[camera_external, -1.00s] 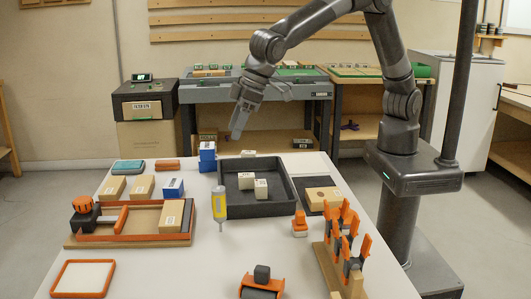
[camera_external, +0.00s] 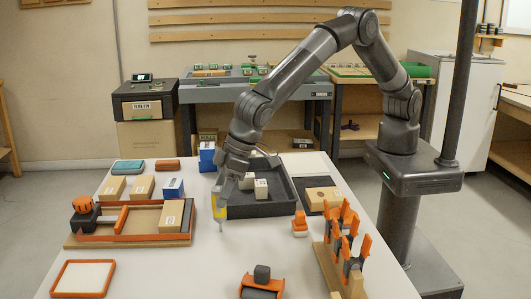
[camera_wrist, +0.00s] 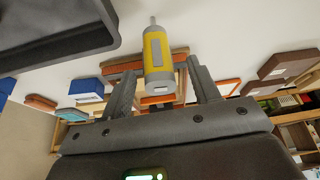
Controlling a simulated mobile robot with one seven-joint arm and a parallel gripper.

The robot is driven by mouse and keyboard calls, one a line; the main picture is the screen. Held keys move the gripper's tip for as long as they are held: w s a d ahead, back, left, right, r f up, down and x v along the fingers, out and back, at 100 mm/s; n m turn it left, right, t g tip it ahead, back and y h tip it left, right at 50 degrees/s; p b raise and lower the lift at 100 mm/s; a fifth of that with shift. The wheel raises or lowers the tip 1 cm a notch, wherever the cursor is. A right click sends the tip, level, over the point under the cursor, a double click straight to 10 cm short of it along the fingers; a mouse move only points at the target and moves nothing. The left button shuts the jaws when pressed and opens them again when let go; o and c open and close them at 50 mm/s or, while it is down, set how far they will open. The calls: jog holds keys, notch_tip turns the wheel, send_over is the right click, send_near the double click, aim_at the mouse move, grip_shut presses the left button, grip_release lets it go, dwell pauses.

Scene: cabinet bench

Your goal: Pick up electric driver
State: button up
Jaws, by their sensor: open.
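The electric driver (camera_external: 219,208) is yellow and grey and stands upright, tip down, on the white table left of the dark tray. My gripper (camera_external: 221,192) is at its upper end and partly hides it. In the wrist view the driver (camera_wrist: 158,55) lies ahead between the two fingers of my gripper (camera_wrist: 163,83), its grey end nearest me and its thin tip pointing away. The fingers are open, with a gap visible on each side of the driver's end.
The dark tray (camera_external: 288,206) with small pale blocks is just right of my gripper; its wall also shows in the wrist view (camera_wrist: 60,50). A wooden tray with orange edging (camera_external: 120,240) is to the left. A blue box (camera_external: 207,157) stands behind. Free table lies in front.

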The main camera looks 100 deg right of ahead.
aim_at(220, 210)
jog(key=x, duration=0.4)
jog(key=shift+d+f, duration=0.1)
jog(key=shift+f, duration=0.15)
jog(key=shift+c, duration=0.6)
jog(key=c, duration=1.1)
grip_shut()
jog(key=shift+r, duration=0.15)
